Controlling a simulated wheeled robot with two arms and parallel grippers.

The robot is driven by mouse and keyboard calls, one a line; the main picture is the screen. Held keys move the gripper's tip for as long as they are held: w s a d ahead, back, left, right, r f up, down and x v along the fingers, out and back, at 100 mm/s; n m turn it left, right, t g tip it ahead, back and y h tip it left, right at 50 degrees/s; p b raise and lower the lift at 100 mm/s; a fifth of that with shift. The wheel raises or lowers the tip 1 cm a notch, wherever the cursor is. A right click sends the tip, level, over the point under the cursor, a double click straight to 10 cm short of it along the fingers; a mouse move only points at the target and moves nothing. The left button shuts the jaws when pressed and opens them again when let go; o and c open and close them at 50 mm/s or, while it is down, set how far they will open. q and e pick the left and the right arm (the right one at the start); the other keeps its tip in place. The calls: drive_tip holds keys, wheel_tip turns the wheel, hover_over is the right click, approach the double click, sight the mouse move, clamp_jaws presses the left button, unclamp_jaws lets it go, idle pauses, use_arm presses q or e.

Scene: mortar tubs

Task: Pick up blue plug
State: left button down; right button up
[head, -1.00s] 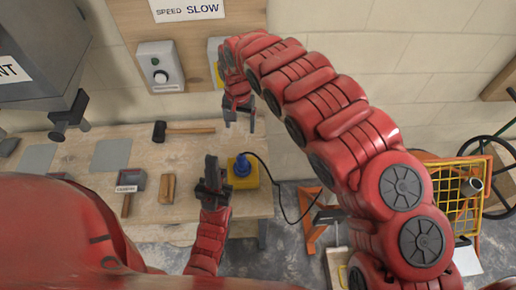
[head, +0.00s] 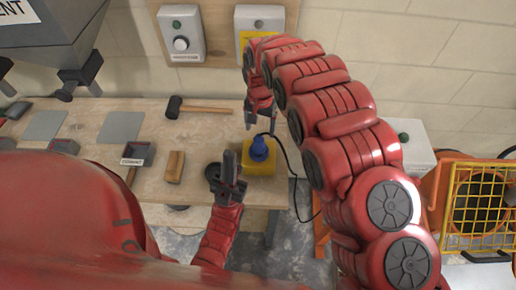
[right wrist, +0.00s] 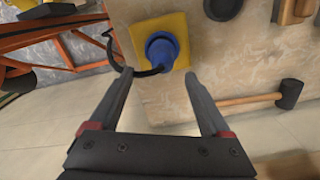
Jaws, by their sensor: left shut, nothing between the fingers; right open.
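The blue plug (head: 259,149) sits upright on a yellow box (head: 263,164) at the right end of the wooden bench, with a dark cable running from it. In the right wrist view the blue plug (right wrist: 161,49) lies beyond my open fingers, roughly between their lines, with nothing between the tips. My right gripper (head: 257,117) is open and pointing down, just behind the plug in the head view. My left gripper (head: 229,168) is shut and empty, left of the yellow box and in front of a dark round object that it partly hides.
A hammer (head: 199,108) lies at the back of the bench (head: 150,190). A wooden block (head: 175,167) and a dark labelled tray (head: 138,154) lie left. The plug's cable (head: 291,170) hangs off the right edge.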

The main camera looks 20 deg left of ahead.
sight(259, 135)
drive_tip(key=shift+w+f+p, duration=0.1)
drive_tip(key=shift+f+p, duration=0.45)
drive_tip(key=shift+f, duration=0.15)
wheel_tip(259, 135, down, 3)
drive_tip(key=shift+a+r+p, duration=0.1)
drive_tip(key=shift+a+p, duration=0.05)
drive_tip(key=shift+p, duration=0.75)
drive_tip(key=shift+f, duration=0.4)
drive_tip(key=shift+c, duration=0.3)
clamp_jaws()
